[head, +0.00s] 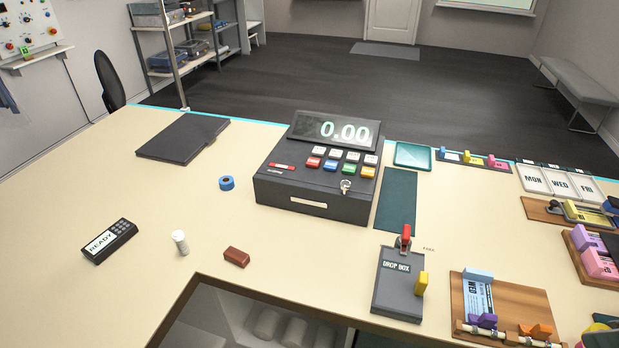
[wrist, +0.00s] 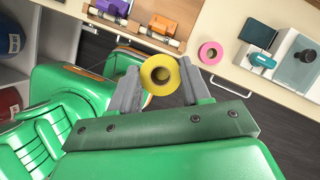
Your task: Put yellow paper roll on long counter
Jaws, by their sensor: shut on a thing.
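The yellow paper roll (wrist: 160,91) is held between the two grey fingers of my gripper (wrist: 160,73) in the wrist view, its open core facing the camera. My gripper is shut on it. The roll and gripper look to be over the dark floor beside the counter front, and the roll does not touch the counter. The long cream counter (head: 80,190) fills most of the head view, and part of its top (wrist: 222,22) shows in the wrist view.
A cash register (head: 310,205), drop box (head: 395,295), card reader (head: 108,241), white cylinder (head: 180,243), brown block (head: 236,257) and blue tape roll (head: 227,183) stand on the counter. A pink roll (wrist: 203,59) lies on it in the wrist view. The counter's left part has bare room.

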